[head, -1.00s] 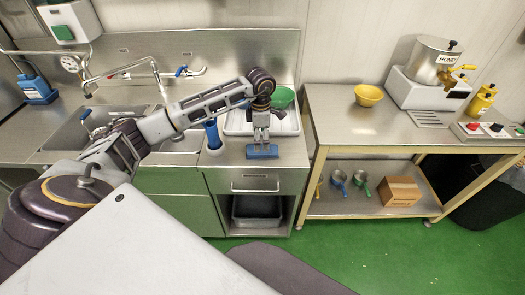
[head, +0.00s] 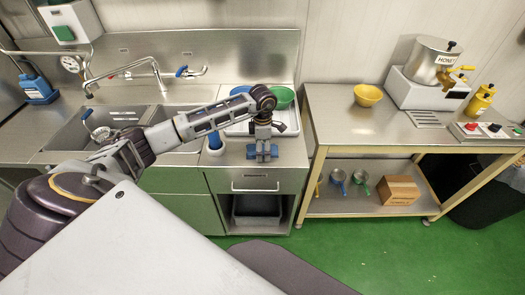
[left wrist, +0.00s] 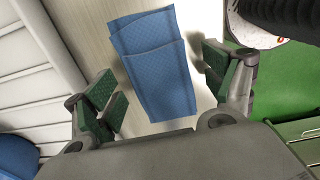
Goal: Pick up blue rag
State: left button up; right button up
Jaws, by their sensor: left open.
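The blue rag (left wrist: 158,70) lies folded on the steel counter, and it fills the space between and beyond the finger pads in the left wrist view. In the head view only bits of the rag (head: 251,151) show around the fingers. My left gripper (head: 263,157) points down over the rag near the counter's front edge. Its two green-padded fingers (left wrist: 160,88) are open, one on each side of the rag, with nothing gripped. My right gripper is in neither view.
A white tray (head: 238,131) with a green bowl (head: 284,97) stands behind the gripper. A blue-and-white cylindrical thing (head: 214,139) stands just left. The sink is further left.

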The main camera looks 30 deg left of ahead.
pick_arm(q)
jog(key=c, duration=1.1)
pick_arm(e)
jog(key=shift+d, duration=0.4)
pick_arm(q)
jog(key=shift+r, duration=0.2)
